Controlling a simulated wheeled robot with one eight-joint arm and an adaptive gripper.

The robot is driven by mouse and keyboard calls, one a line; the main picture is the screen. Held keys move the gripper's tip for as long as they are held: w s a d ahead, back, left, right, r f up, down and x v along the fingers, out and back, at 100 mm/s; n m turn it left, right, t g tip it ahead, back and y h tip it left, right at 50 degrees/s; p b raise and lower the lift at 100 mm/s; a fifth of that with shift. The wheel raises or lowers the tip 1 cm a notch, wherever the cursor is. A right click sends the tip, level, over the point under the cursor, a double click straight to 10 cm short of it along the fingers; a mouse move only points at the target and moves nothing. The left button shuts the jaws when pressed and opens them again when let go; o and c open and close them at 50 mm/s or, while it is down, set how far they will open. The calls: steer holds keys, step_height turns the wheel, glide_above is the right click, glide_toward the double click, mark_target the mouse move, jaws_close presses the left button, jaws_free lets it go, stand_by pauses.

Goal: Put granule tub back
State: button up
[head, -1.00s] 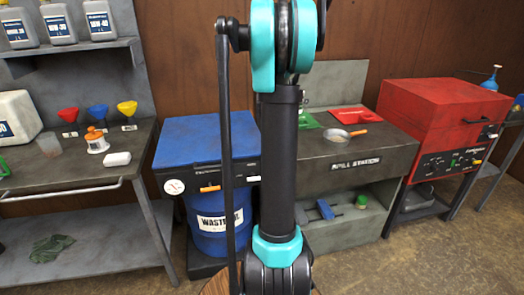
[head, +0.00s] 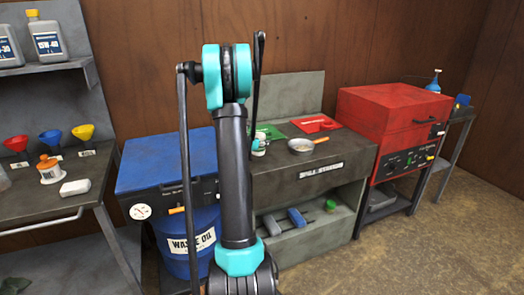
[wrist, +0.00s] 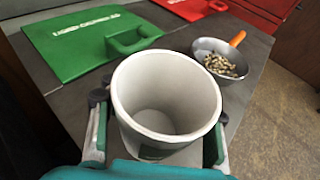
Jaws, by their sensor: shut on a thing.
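My gripper (wrist: 160,118) is shut on a white granule tub (wrist: 165,85), with one finger on each side of its wall. The tub is open at the top, and its inside looks empty in the wrist view. It is held over the spill station bench (wrist: 252,62); I cannot tell whether its base touches the top. A green panel (wrist: 75,45) with a handle and white lettering lies to its left. In the head view my gripper (head: 258,146) shows small beside my arm, near the green panel (head: 270,131), with the tub mostly hidden.
A metal pan (wrist: 218,62) with an orange handle holds pale granules just right of the tub. A red panel (wrist: 190,8) lies farther back. The blue waste oil drum (head: 190,240) stands left of the station, and the red cabinet (head: 390,118) right.

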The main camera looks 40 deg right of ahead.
steer(key=shift+f, duration=2.15)
steer(key=o, duration=1.4)
steer(key=shift+f, duration=0.1)
